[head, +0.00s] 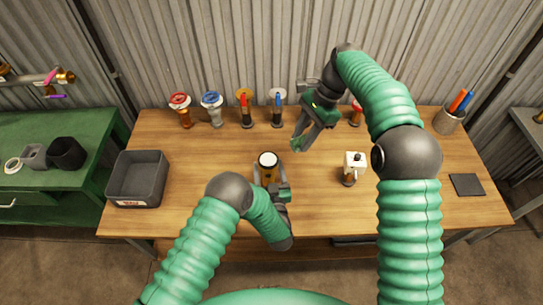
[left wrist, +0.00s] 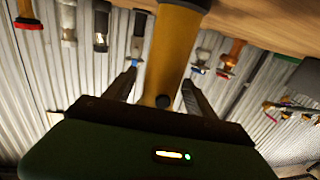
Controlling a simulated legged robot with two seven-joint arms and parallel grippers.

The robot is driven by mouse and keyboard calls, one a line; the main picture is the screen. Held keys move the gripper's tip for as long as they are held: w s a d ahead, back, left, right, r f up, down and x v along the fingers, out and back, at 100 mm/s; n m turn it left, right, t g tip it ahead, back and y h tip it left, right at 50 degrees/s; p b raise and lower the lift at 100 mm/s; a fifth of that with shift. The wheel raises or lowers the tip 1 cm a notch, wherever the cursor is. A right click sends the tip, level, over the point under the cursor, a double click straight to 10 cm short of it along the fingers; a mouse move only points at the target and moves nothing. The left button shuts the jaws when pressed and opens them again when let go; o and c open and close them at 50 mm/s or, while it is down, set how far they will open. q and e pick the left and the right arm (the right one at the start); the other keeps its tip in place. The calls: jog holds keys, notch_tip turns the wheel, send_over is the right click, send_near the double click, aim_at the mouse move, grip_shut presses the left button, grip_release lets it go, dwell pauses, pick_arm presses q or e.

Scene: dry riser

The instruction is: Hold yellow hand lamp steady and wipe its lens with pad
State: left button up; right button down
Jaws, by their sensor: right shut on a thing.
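The yellow hand lamp (head: 267,178) stands upright at the middle of the table, its round white lens (head: 268,159) facing up. In the left wrist view its yellow body (left wrist: 172,50) runs between my left gripper's fingers (left wrist: 160,88). These fingers look spread, with a gap beside the lamp.
Several valves with coloured handles, such as a red one (head: 180,103) and a blue one (head: 212,105), line the back edge. A grey bin (head: 137,180) stands left. A white-topped fitting (head: 354,162), a dark square mat (head: 467,185) and a pen cup (head: 447,122) are right.

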pick_arm(q)
jog(key=s+d, duration=0.1)
jog(key=s, duration=1)
jog(key=shift+s+d, duration=0.4)
